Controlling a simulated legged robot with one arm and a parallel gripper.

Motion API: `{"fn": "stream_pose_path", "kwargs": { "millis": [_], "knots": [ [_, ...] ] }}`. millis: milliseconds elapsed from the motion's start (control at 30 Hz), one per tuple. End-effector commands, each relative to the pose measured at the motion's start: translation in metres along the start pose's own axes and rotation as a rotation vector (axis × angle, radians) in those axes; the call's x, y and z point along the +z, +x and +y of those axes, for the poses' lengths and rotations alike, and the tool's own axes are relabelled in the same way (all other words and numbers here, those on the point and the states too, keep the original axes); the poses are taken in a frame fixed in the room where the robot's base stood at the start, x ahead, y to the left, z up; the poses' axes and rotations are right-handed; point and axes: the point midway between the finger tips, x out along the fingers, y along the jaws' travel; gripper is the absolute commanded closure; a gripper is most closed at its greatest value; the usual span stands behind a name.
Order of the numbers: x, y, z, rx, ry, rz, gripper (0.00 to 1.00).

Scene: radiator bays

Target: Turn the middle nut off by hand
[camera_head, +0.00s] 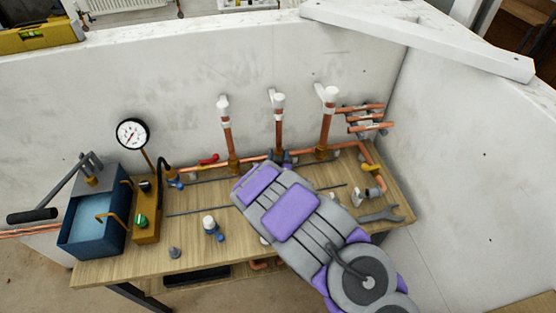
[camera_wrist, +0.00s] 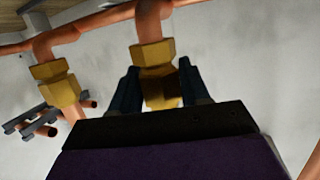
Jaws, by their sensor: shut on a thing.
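Three upright copper pipes with white caps rise along the back of the bench. The middle pipe (camera_head: 279,130) meets a brass nut, mostly hidden by my gripper (camera_head: 285,159) in the head view. In the wrist view the brass nut (camera_wrist: 158,88) stands between the two dark fingers of my gripper (camera_wrist: 160,82), which is shut on it. A brass collar (camera_wrist: 152,52) and copper pipe adjoin it. The left nut (camera_head: 234,166) and right nut (camera_head: 322,153) show on either side in the head view.
A blue pump tank (camera_head: 92,232) and a pressure gauge (camera_head: 132,134) stand at the left. A spanner (camera_head: 382,215) lies at the right. A small white-and-blue valve (camera_head: 212,228) is on the bench (camera_head: 190,255). White walls close the back and right.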

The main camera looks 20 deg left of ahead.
Motion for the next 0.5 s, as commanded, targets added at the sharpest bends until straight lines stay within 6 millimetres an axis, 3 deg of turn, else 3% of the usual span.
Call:
{"fn": "stream_pose_path", "kwargs": {
  "millis": [500],
  "knots": [
    [-0.0010,-0.0003,-0.0014,-0.071,-0.017,0.003,0.71]
  ]
}}
